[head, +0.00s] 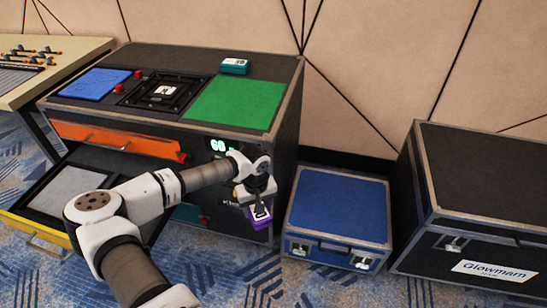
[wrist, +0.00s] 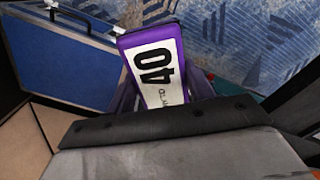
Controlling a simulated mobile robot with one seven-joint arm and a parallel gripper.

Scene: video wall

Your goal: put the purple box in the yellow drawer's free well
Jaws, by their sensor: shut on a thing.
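My gripper (head: 258,203) is shut on the purple box (head: 260,218) and holds it in the air in front of the dark cabinet's right side, left of the blue case. In the wrist view the purple box (wrist: 156,65) shows a white label with "40" on it. The yellow drawer (head: 40,232) is pulled out at the lower left. A light grey panel (head: 68,190) shows inside it. My arm covers the drawer's right part, so I cannot see a free well.
An orange drawer (head: 115,138) sits above the yellow one. The cabinet top carries a green mat (head: 235,103), a blue mat (head: 95,84) and a teal box (head: 235,66). A blue case (head: 338,208) and a black case (head: 490,180) stand to the right.

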